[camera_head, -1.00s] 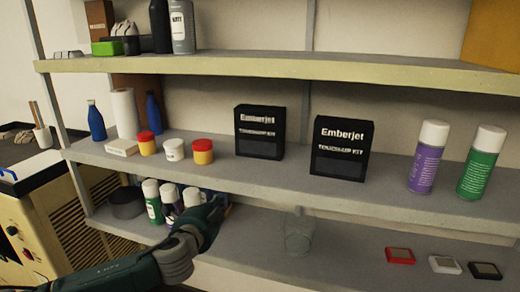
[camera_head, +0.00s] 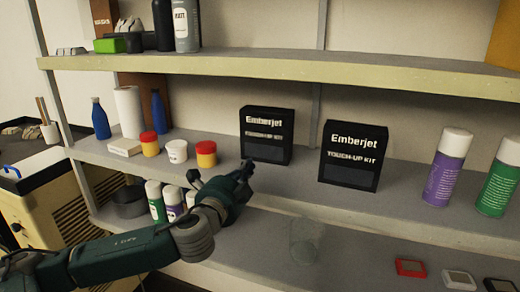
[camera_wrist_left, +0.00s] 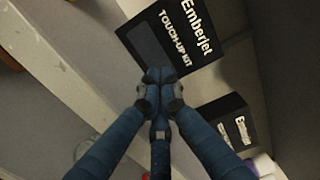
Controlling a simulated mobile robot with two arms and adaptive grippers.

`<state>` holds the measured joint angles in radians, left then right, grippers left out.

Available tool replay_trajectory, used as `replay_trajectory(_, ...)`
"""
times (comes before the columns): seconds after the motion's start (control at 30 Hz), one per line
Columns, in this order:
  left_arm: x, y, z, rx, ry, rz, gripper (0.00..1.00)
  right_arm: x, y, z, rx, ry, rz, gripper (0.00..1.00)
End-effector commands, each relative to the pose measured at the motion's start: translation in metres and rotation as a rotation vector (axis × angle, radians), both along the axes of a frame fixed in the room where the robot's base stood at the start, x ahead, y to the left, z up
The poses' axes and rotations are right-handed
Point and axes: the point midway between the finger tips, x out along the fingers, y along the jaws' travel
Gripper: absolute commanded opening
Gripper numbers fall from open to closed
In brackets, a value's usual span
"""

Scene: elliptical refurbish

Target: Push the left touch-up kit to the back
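The left touch-up kit (camera_head: 266,136) is a black Emberjet box standing upright on the middle shelf. My left gripper (camera_head: 246,168) is in front of its lower left part and covers a little of it. In the left wrist view the gripper's fingers (camera_wrist_left: 158,78) are drawn together with nothing between them, and their tips overlap the lower edge of the left kit (camera_wrist_left: 172,35). I cannot tell whether they touch it. The right touch-up kit (camera_head: 352,156) stands apart to the right; it also shows in the left wrist view (camera_wrist_left: 226,122). My right gripper is not in view.
Red-lidded jars (camera_head: 206,154), a white jar (camera_head: 177,151) and blue bottles (camera_head: 100,119) stand left of the left kit. Purple (camera_head: 446,168) and green (camera_head: 500,178) spray cans stand at the right. The upper shelf (camera_head: 270,66) hangs above. The lower shelf holds a clear cup (camera_head: 304,241).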

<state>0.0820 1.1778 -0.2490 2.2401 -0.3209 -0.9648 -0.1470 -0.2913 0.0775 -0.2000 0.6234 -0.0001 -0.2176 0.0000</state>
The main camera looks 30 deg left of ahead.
Motion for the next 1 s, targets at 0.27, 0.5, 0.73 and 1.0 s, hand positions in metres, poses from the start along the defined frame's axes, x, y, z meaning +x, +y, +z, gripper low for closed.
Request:
replay_trajectory(0.27,0.059,0.015,0.006,-0.003,-0.002,0.003,0.00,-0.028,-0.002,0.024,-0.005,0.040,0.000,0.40)
replay_trajectory(0.5,0.091,0.023,0.003,-0.001,0.000,0.001,0.00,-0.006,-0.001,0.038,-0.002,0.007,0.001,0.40)
replay_trajectory(0.73,0.100,0.025,0.001,0.001,0.000,-0.001,0.00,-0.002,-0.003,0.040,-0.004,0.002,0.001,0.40)
replay_trajectory(1.0,0.100,0.025,0.000,0.001,0.001,-0.001,0.00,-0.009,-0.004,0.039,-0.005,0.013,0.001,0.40)
